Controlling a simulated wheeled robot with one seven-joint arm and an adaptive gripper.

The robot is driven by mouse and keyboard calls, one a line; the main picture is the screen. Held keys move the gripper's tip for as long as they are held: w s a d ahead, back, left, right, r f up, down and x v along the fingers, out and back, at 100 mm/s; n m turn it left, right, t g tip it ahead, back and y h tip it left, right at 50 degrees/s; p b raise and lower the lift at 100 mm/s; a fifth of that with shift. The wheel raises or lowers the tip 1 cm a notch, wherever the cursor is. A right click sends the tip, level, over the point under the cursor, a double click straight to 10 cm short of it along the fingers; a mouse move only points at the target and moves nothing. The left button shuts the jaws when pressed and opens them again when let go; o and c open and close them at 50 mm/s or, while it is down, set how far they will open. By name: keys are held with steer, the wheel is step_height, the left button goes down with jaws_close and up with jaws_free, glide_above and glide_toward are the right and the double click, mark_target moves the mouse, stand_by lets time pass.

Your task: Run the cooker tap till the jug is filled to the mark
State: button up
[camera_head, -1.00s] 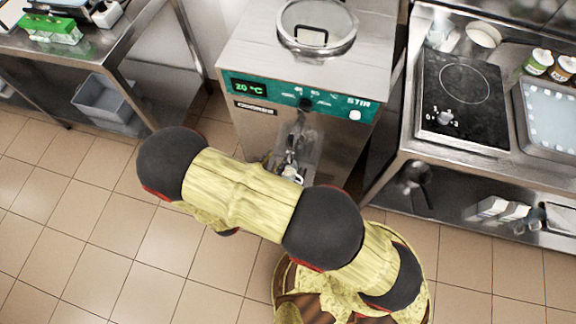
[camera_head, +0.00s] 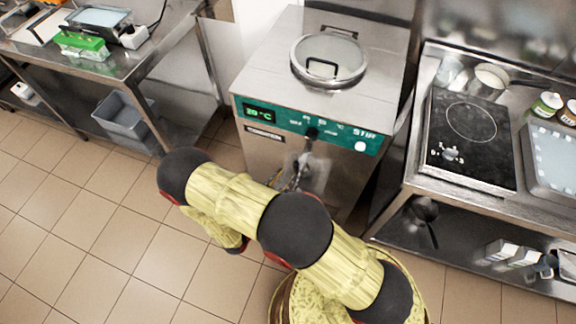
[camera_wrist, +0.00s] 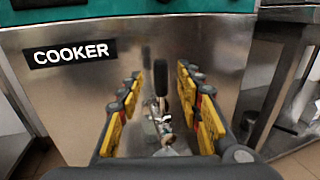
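The cooker (camera_head: 270,150) is a steel box with a green panel (camera_head: 308,130) that reads about 20 °C and has a STIR button. Its front, labelled COOKER, fills the wrist view (camera_wrist: 75,85). My gripper (camera_wrist: 160,78) faces this front with its yellow-padded fingers apart and nothing clearly held between them. A dark upright handle, apparently the tap's (camera_wrist: 160,80), shows between the fingers. In the head view my arm covers most of the tap area. I cannot make out the jug or its mark.
A steel counter with a black hob (camera_head: 468,140) and a pan (camera_head: 490,80) stands to the right. Small boxes lie on its lower shelf. A steel table with a green box (camera_head: 82,44) and a grey bin (camera_head: 122,118) below stands left. Tiled floor at front left is clear.

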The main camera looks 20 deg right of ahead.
mark_target(294, 167)
steer(key=b+x, duration=0.1)
steer(key=x, duration=0.6)
steer(key=shift+w+d, duration=0.15)
steer(key=shift+d, duration=0.15)
steer(key=c, duration=0.4)
jaws_close()
